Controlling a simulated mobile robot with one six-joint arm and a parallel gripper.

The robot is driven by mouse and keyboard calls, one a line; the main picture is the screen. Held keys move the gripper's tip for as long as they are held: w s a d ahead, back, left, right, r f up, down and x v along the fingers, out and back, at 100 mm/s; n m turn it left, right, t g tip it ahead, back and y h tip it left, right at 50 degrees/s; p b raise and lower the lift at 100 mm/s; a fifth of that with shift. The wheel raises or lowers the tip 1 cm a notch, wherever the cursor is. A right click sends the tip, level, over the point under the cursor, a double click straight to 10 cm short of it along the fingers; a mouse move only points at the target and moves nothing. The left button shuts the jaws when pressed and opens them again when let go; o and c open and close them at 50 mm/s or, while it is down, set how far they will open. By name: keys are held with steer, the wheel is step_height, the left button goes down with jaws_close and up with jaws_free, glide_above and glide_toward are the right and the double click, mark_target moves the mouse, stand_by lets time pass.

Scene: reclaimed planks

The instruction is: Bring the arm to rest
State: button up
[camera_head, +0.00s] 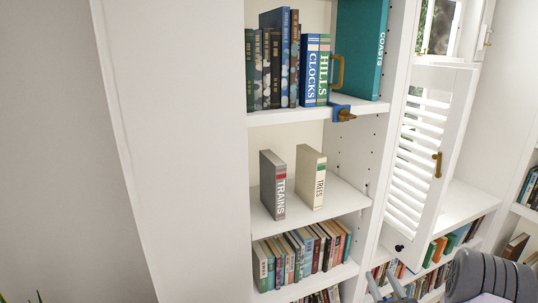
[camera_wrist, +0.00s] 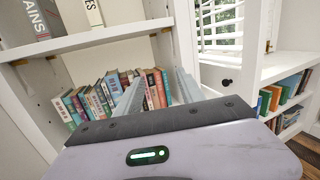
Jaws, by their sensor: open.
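My gripper (camera_head: 382,278) is at the lower right of the head view, in front of the bookcase's lower shelves. Its body and arm come in from the bottom right corner. In the wrist view its two fingers (camera_wrist: 160,82) stand apart with nothing held between them. They point toward the bookcase and the row of books (camera_wrist: 105,95) on a lower shelf. I cannot tell the exact gap between fingertips and shelf.
The white bookcase (camera_head: 180,130) holds the Trains book (camera_head: 272,187) and the Trees book (camera_head: 311,178) on its middle shelf. A louvred shutter door (camera_head: 428,150) stands open at right, near my arm. A blue clamp-like object (camera_head: 340,110) sits on the upper shelf edge.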

steer(key=w+a+r+n+y, duration=0.1)
steer(key=a+r+n+y, duration=0.5)
steer(key=a, duration=0.3)
steer(key=s+a+r+n+g+y, duration=0.4)
steer(key=s+a+r+n+g, duration=0.15)
steer(key=a, duration=0.45)
steer(key=s+a+r+n+g+y, duration=0.3)
steer(key=s+a+r+n+g, duration=0.25)
steer(key=a, duration=0.35)
steer(key=s+a+n+g+h, duration=0.2)
steer(key=s+n+g, duration=0.15)
steer(key=s, duration=0.35)
steer(key=s+a+n+g+h, duration=0.2)
steer(key=s+a+n, duration=0.1)
steer(key=s+n, duration=0.3)
steer(key=s+d+r+n+t+h, duration=0.1)
steer(key=s+d+n+t+h, duration=0.2)
steer(key=s+d+h, duration=0.4)
steer(key=shift+s+d+r+n, duration=0.4)
steer(key=shift+d+n, duration=0.25)
steer(key=shift+d, duration=0.3)
